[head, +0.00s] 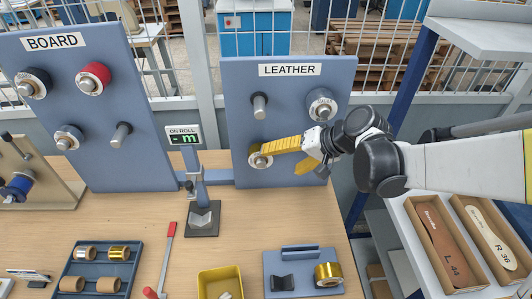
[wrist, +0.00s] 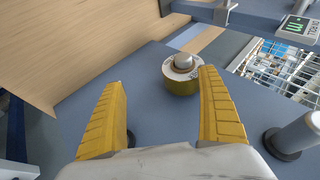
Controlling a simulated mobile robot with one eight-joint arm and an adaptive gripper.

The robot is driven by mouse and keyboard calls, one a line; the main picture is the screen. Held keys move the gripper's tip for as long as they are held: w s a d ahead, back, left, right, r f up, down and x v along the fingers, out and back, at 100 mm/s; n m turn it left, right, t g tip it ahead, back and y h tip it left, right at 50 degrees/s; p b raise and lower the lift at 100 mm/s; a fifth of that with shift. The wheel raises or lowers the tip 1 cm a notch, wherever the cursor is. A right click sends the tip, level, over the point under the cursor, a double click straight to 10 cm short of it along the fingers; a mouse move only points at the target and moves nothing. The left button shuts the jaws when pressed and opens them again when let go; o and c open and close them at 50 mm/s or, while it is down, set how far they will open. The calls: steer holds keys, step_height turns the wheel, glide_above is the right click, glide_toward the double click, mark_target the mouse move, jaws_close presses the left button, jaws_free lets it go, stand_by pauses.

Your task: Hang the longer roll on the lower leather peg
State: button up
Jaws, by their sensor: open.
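A gold roll (head: 258,161) hangs on the lower left peg of the LEATHER board (head: 236,84). In the wrist view the roll (wrist: 181,85) sits around its grey peg, just past the right fingertip. My gripper (head: 281,161) is open and empty in front of the board's lower part, with its upper finger overlapping the roll's edge in the head view. In the wrist view the gripper's (wrist: 163,78) yellow fingers are spread apart. A dark round base (wrist: 131,138) shows partly behind the left finger. I cannot tell whether a finger touches the roll.
The upper left leather peg (head: 259,105) is empty; a silver-grey roll (head: 321,104) hangs at upper right. A measuring stand (head: 202,219) reads "- m". A blue holder (head: 302,259) carries another gold roll (head: 328,273). A BOARD panel (head: 103,150) and a tray of small rolls (head: 103,252) stand left.

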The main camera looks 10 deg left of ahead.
steer(key=d, duration=0.1)
steer(key=s+d, duration=0.1)
steer(key=d, duration=0.1)
steer(key=s+d, duration=0.1)
steer(key=d, duration=0.1)
steer(key=shift+d, duration=0.25)
steer(key=s+d+t+h+b, duration=0.2)
steer(key=s+d+h, duration=0.2)
steer(key=s+d, duration=0.3)
steer(key=s+d+m+t+h+b, duration=0.1)
steer(key=s+d+t+h+b, duration=0.1)
steer(key=s+d, duration=0.5)
steer(key=d+h+b, duration=0.1)
steer(key=d+h, duration=0.1)
steer(key=d, duration=0.3)
steer(key=shift+s+b, duration=0.25)
steer(key=shift+b, duration=0.1)
